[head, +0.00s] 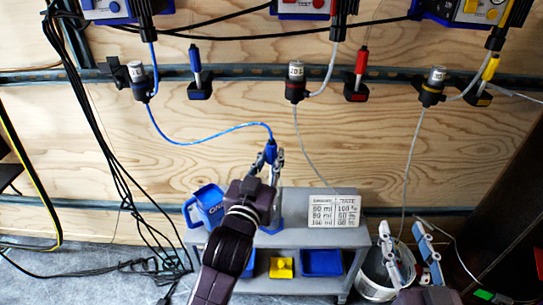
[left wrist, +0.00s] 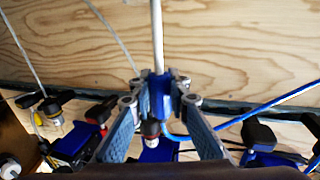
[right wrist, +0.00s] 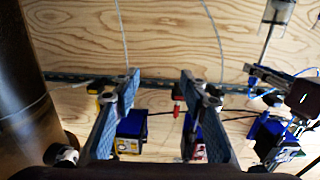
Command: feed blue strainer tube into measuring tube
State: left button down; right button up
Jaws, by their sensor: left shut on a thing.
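My left gripper (head: 272,165) is shut on the blue strainer tube (head: 270,150), above the grey cart; a blue hose runs from it to the left pump fitting. In the left wrist view, the strainer's blue body (left wrist: 157,95) sits between the fingers (left wrist: 158,98), with a pale grey rod (left wrist: 157,35) extending from it. A blue stand (head: 272,228) on the cart is mostly behind my gripper; I cannot tell if it carries the measuring tube. A translucent cylinder (right wrist: 279,11) shows near the rod's end in the right wrist view. My right gripper (head: 407,248) is open and empty.
The grey cart (head: 300,240) holds a blue jug (head: 207,207), a printed rate card (head: 335,210) and lower bins. A white bucket (head: 377,275) stands right of it. Blue (head: 196,70), red (head: 360,70) and yellow (head: 489,72) handled pieces sit in wall holders. Cables hang at left.

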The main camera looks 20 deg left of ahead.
pick_arm(q)
jog(key=shift+f+b, duration=0.45)
jog(key=shift+f, duration=0.35)
jog(key=shift+f+b, duration=0.7)
jog(key=shift+f, duration=0.6)
pick_arm(e)
notch_tip(320, 180, up, 12)
jog(key=s+t+y, duration=0.2)
jog(key=s+t, duration=0.1)
jog(key=t, duration=0.3)
jog(key=shift+a, duration=0.4)
pick_arm(q)
jog(key=shift+f, duration=0.45)
pick_arm(e)
jog(key=shift+s+d+r+t+y, duration=0.1)
jog(key=shift+s+r+t+y, duration=0.05)
jog(key=shift+s+r+t, duration=0.3)
jog(key=shift+s+r+t+y, duration=0.15)
jog(key=shift+r+t, duration=0.1)
jog(key=shift+r, duration=0.25)
pick_arm(q)
jog(key=shift+f+b, duration=0.4)
pick_arm(e)
jog(key=shift+s+r+t, duration=0.4)
jog(key=shift+s+r, duration=0.1)
jog(key=shift+s, duration=0.15)
